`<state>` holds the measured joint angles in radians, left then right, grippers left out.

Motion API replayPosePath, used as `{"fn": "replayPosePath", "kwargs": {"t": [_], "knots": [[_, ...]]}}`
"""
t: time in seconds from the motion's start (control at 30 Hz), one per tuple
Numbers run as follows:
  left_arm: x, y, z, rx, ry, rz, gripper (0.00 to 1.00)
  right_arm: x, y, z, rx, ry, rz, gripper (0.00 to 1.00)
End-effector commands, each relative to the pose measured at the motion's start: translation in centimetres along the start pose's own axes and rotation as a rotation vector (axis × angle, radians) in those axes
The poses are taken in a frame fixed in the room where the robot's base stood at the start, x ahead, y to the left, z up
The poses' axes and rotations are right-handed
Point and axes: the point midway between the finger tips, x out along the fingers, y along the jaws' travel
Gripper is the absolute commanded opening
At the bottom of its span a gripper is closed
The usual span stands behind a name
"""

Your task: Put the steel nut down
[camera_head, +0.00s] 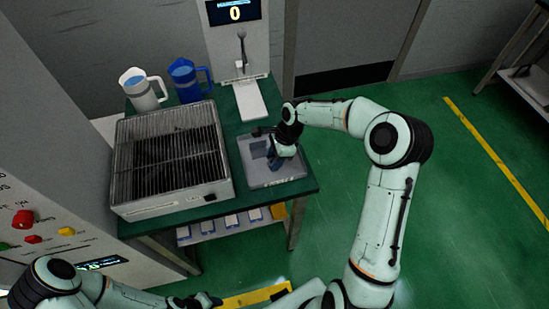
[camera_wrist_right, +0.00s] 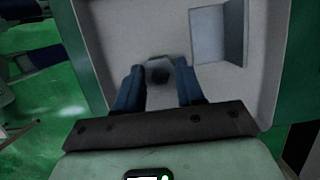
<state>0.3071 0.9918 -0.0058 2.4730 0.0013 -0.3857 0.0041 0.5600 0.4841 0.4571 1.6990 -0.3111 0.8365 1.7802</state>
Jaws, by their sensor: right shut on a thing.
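The steel nut (camera_wrist_right: 158,71) is a small grey block with a dark round hole, seen between the blue fingers of my right gripper (camera_wrist_right: 159,88) in the right wrist view. The gripper is shut on it. In the head view my right gripper (camera_head: 275,161) points down over the grey tray (camera_head: 287,179) on the green table, and the nut is hidden there. I cannot tell whether the nut touches the tray floor. My left gripper (camera_head: 203,300) is low at the bottom edge of the head view, away from the table; its jaws are not clear.
A wire-covered metal box (camera_head: 170,200) stands left of the tray. A white jug (camera_head: 142,92) and a blue jug (camera_head: 187,82) stand behind it. A device with a display reading 0 (camera_head: 236,13) is at the back. A raised grey plate (camera_wrist_right: 217,33) lies inside the tray.

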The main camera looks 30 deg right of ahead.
Motion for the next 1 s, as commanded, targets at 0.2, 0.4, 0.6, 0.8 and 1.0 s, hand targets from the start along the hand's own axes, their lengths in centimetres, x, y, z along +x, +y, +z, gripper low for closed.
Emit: {"fn": "replayPosePath", "kwargs": {"t": [0.2, 0.4, 0.6, 0.8, 1.0], "knots": [[0.2, -0.1, 0.1, -0.001, -0.002, -0.001, 0.43, 0.3, 0.0, -0.1, 0.000, 0.000, 0.001, 0.05], [0.2, -0.1, 0.1, -0.001, -0.002, -0.001, 0.43, 0.2, 0.0, -0.1, 0.001, 0.000, 0.001, 0.64], [0.1, -0.1, 0.1, 0.000, -0.001, 0.000, 0.43, 0.1, 0.0, 0.0, 0.000, 0.000, 0.000, 0.64], [-0.2, 0.1, -0.1, 0.000, 0.001, 0.000, 0.43, -2.2, -0.1, 0.0, 0.001, 0.002, -0.005, 0.64], [-0.5, 0.3, -0.3, 0.002, 0.004, 0.002, 0.43, -6.6, -0.1, 0.1, 0.001, 0.001, -0.006, 0.64]]}}
